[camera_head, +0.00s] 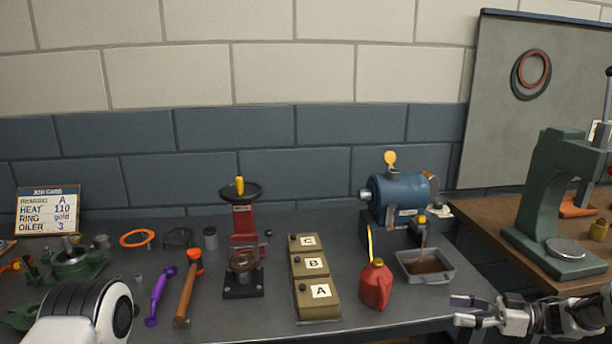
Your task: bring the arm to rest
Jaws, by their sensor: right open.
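My right gripper (464,311) reaches in from the lower right, just off the front right corner of the grey bench. Its two fingers are apart with nothing between them. A white rounded link of my own arm (85,313) shows at the lower left. My left gripper is not in view.
The grey bench (385,317) holds a red oil can (376,286), a grey tray (448,275), boxes marked A, B and C (319,299), a red-framed press (243,220), a hammer (187,292) and a blue motor (400,197). A green press (552,190) stands on the wooden table (487,204).

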